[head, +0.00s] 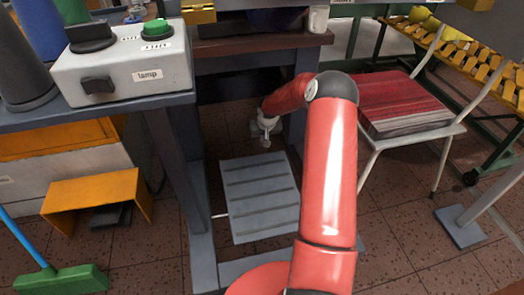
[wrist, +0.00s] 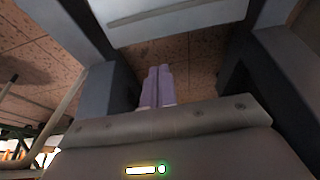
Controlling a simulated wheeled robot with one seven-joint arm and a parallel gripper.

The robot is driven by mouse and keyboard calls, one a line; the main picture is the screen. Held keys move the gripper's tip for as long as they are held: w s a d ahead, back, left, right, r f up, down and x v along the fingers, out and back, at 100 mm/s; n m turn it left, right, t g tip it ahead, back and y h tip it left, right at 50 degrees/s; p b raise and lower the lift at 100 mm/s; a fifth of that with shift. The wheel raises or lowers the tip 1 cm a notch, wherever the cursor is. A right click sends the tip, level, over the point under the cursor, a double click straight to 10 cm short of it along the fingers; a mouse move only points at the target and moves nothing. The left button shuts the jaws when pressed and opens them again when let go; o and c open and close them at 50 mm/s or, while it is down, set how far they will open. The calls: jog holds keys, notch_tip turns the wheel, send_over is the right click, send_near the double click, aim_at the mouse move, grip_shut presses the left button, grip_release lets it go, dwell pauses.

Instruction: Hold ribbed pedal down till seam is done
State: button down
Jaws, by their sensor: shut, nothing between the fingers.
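The ribbed pedal (head: 260,196) is a wide grey plate with cross ribs, low between the legs of the bench frame in the head view. My gripper (head: 267,140) is beyond its far edge in the head view, small and partly hidden by my red arm. In the wrist view my gripper (wrist: 158,72) has its two fingers together with nothing between them. A pale grey plate (wrist: 170,22), which looks like the pedal, crosses the top of that view. Brown floor shows between it and the fingertips, so they look apart. No seam or sewn work can be made out.
A control box (head: 125,72) labelled "lamp", with a green button (head: 157,28), stands on the bench at left. An orange housing (head: 95,190) covers a dark pedal (head: 105,214). Blue-grey frame legs (head: 175,170) flank the ribbed pedal. A white chair (head: 362,165) holds a red stack (head: 400,100).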

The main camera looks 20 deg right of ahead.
aim_at(261, 155)
jog(key=x, duration=0.9)
jog(key=s+x, duration=0.1)
jog(key=x, duration=0.4)
jog(key=shift+a+f+b, duration=0.1)
jog(key=shift+f+b, duration=0.05)
jog(key=shift+b, duration=0.2)
jog(key=shift+f, duration=0.1)
